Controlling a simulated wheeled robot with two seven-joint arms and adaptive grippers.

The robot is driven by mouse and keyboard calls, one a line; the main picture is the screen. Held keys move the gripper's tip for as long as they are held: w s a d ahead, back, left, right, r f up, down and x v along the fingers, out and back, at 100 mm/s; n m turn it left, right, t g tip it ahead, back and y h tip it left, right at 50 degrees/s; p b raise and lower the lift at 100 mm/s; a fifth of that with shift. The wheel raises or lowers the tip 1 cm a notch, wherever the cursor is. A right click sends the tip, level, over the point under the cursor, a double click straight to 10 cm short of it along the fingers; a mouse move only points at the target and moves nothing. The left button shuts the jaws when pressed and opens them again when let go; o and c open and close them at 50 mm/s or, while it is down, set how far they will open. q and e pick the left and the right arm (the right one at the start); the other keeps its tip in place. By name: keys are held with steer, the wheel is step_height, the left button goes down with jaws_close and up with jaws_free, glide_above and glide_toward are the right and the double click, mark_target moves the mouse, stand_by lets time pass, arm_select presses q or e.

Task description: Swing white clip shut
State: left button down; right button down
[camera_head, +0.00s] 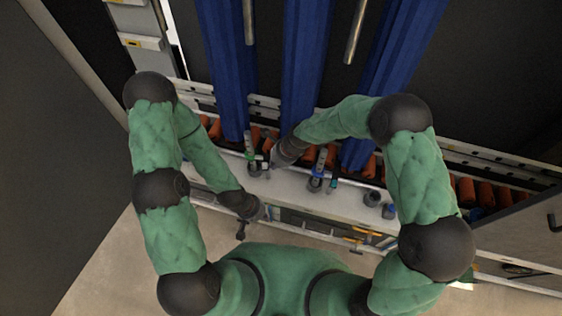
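I cannot make out the white clip for certain. A small upright fitting with green and white parts (249,148) stands on the white ledge (292,188). A second fitting with blue and pale parts (320,167) stands to its right. My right gripper (268,168) is low over the ledge, close beside the green and white fitting; contact is unclear. Its fingers are too small and dark to read. My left gripper (242,232) is lower in the picture, in front of the ledge's front edge and apart from the fittings. Its finger opening cannot be read.
Blue vertical panels (305,60) hang behind the ledge. A row of orange cylinders (466,192) runs along the back. A grey cabinet (525,232) bounds the right; open floor (110,265) lies lower left.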

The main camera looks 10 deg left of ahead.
arm_select(q)
steer(key=shift+d+r, duration=0.25)
steer(key=shift+r, duration=0.05)
arm_select(e)
steer(key=shift+s+a, duration=0.15)
steer(key=shift+w, duration=0.85)
